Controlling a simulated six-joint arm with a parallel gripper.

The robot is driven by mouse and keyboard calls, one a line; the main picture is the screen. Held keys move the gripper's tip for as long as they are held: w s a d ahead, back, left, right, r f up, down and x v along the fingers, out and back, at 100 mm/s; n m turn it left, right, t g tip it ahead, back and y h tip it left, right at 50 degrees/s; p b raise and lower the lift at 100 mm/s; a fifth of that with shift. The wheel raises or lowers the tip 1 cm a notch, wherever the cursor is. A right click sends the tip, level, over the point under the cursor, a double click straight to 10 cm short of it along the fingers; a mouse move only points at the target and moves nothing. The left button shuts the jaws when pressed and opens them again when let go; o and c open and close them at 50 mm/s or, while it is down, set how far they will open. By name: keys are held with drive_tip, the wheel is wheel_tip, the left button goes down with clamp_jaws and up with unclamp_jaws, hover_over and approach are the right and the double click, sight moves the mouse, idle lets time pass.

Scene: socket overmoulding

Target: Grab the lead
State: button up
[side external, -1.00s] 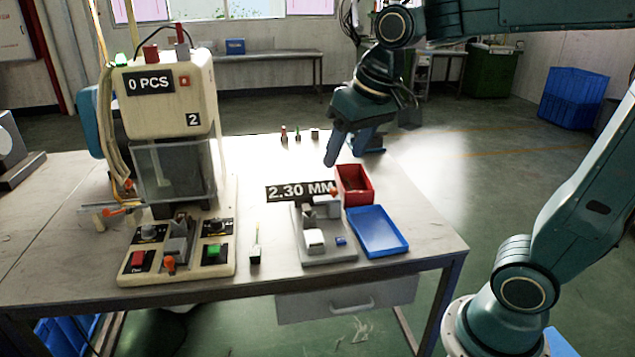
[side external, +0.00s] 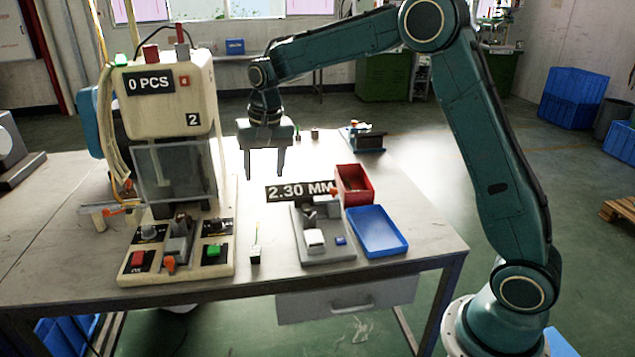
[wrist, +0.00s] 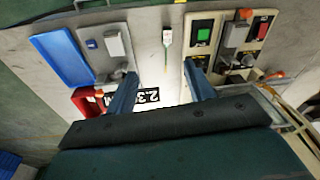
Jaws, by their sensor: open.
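The machine (side external: 165,95) reading "0 PCS" stands left, with its button base (side external: 135,279) in front. Right of the lead are the grey gauge block (side external: 322,258), a "2.30 MM" sign (side external: 299,191), a red bin (side external: 355,198) and a blue tray (side external: 376,245). Table around the lead is bare.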

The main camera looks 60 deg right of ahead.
drive_tip(key=w+f+m, duration=0.1)
drive_tip(key=w+f, duration=0.3)
drive_tip(key=f, duration=0.3)
drive_tip(key=w+d+f+m+g, duration=0.1)
drive_tip(key=w+f, duration=0.2)
drive_tip(key=f, duration=0.4)
drive_tip(key=shift+w+d+m, duration=0.2)
drive_tip(key=shift+w+m, duration=0.1)
drive_tip(key=shift+w, duration=0.1)
hover_over(255, 248)
drive_tip(key=shift+f, duration=4.2)
drive_tip(key=shift+f, duration=2.6)
